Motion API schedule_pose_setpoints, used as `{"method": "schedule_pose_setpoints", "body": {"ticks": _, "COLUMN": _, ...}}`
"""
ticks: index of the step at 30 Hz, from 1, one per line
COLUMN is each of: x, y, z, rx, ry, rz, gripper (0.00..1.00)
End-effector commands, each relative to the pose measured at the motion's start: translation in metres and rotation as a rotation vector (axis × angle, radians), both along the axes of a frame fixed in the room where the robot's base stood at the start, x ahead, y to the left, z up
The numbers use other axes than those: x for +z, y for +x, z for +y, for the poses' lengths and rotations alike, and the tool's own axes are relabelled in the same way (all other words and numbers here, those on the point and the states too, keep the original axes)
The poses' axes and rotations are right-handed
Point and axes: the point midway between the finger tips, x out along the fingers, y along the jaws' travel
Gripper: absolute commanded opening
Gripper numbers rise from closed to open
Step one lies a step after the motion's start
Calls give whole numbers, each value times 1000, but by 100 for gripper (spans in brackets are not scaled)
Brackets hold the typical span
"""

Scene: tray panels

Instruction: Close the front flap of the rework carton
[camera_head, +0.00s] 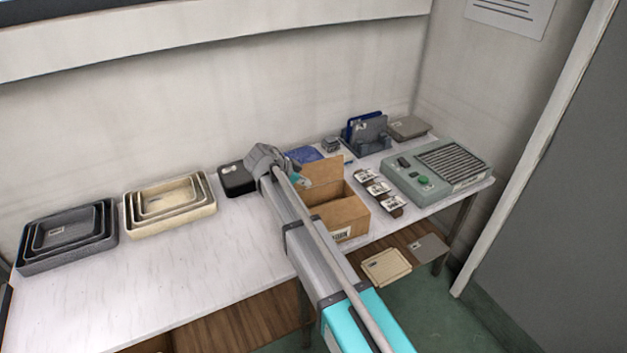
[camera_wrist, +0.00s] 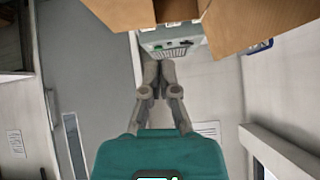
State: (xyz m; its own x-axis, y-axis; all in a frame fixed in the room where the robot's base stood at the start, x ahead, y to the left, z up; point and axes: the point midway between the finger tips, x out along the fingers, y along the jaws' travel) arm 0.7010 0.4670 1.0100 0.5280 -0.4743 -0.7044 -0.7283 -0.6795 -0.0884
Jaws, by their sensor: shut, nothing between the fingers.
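The rework carton (camera_head: 352,214) is an open brown box near the table's front edge, with a white label low on its front side. A brown flap (camera_head: 322,170) stands up at its back left; my arm hides part of the carton's left side, and I cannot tell the front flap's position. In the wrist view, brown cardboard of the carton (camera_wrist: 262,24) spans the top edge. My gripper (camera_wrist: 159,72) is shut and empty, its fingertips just below the cardboard in that picture, with no clear contact. In the head view it is mostly hidden at the carton's left side.
A grey-green device (camera_head: 436,170) stands right of the carton, with several small labelled parts (camera_head: 378,188) between. Nested cream trays (camera_head: 170,215) and dark trays (camera_head: 68,255) stand at the left. A black box (camera_head: 236,180) is behind my arm. The table's left front is clear.

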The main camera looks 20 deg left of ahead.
Motion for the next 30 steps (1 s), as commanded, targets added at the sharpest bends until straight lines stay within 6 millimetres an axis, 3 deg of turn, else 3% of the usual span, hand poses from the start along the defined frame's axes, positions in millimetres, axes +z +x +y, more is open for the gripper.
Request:
{"method": "schedule_pose_setpoints", "body": {"ticks": 9, "x": 21, "y": -12, "z": 13, "rx": -1, "ry": 0, "rz": 0, "gripper": 0}}
{"method": "schedule_pose_setpoints", "body": {"ticks": 30, "x": 22, "y": -14, "z": 14, "rx": -3, "ry": 0, "rz": 0, "gripper": 0}}
